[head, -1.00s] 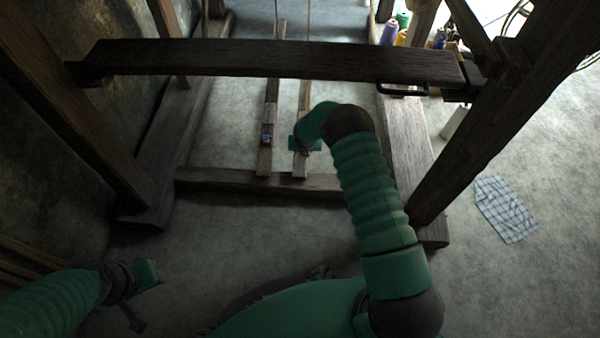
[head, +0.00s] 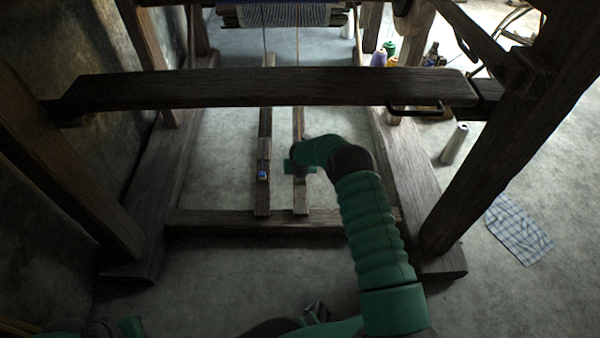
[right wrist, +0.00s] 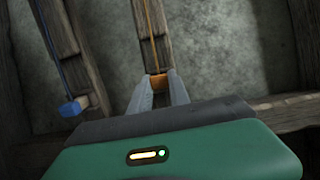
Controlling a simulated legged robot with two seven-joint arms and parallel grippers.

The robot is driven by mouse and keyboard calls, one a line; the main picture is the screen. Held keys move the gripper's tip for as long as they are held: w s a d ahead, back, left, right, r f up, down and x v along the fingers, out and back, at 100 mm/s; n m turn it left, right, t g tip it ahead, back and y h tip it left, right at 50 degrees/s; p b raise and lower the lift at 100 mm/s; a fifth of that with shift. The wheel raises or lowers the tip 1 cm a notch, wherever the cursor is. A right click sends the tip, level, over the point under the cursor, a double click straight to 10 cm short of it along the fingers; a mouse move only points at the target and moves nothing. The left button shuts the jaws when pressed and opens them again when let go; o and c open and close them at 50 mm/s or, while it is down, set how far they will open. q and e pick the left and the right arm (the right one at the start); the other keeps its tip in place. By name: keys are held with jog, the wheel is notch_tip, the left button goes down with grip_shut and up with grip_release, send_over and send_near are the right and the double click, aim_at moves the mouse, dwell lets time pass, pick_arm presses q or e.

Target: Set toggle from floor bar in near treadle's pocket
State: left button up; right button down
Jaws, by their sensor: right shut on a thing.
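Two wooden treadles run side by side under the loom. An orange toggle (right wrist: 159,82) on an orange cord (right wrist: 154,28) is between the fingertips of my right gripper (right wrist: 158,84), which is shut on it. It is over the right treadle (head: 299,197); I cannot tell whether it touches the wood or sits in a pocket. In the head view my right wrist hides the toggle. A blue toggle (head: 262,176) is on the left treadle (head: 264,150) and also shows in the right wrist view (right wrist: 69,108). My left gripper (head: 130,327) is cut off at the bottom left.
The wooden floor bar (head: 220,223) crosses in front of the treadles. Loom posts stand on both sides. Thread spools (head: 385,54) are behind.

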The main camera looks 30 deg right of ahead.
jog(key=shift+f, duration=0.45)
